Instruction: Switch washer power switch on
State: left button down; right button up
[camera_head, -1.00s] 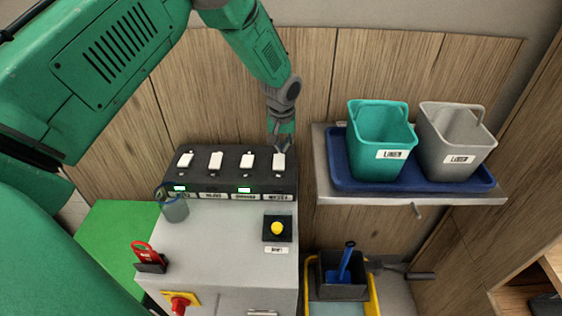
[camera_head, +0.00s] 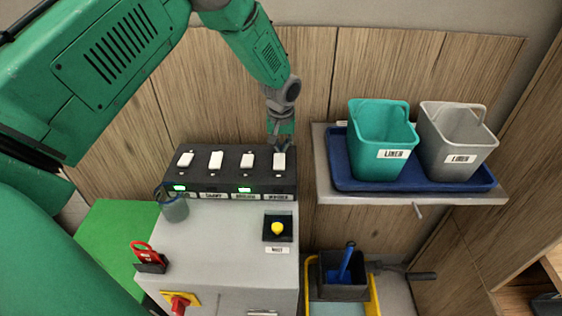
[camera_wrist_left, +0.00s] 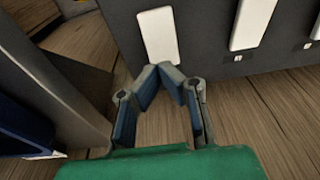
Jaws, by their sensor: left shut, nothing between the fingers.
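A dark switch panel (camera_head: 262,178) with a row of several white rocker switches sits at the back of a grey cabinet. The washer power switch (camera_head: 279,161) is the rightmost white rocker, above a label that seems to read WASHER. No green light shows under it, while green lights show under two other switches. My left gripper (camera_head: 281,146) is shut and empty at the top end of this rocker. In the left wrist view the closed fingertips (camera_wrist_left: 172,70) are at the near end of the white rocker (camera_wrist_left: 160,35); whether they touch it I cannot tell. My right gripper is not in view.
A shelf (camera_head: 420,199) with a blue tray (camera_head: 345,178), a teal bucket (camera_head: 380,135) and a grey bucket (camera_head: 457,140) stands close to the right.

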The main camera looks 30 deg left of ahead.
pick_arm(q)
jog(key=shift+a+f, duration=0.5)
jog(key=shift+a, duration=0.05)
jog(key=shift+d, duration=0.1)
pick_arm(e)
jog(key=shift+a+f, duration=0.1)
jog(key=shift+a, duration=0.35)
pick_arm(q)
jog(key=shift+d+f+b, duration=0.1)
jog(key=shift+b, duration=0.2)
jog(key=shift+d+f, duration=0.1)
jog(key=shift+d, duration=0.15)
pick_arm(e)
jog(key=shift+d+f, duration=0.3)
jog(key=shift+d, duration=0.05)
pick_arm(q)
jog(key=shift+a+f, duration=0.3)
jog(key=shift+f, duration=0.1)
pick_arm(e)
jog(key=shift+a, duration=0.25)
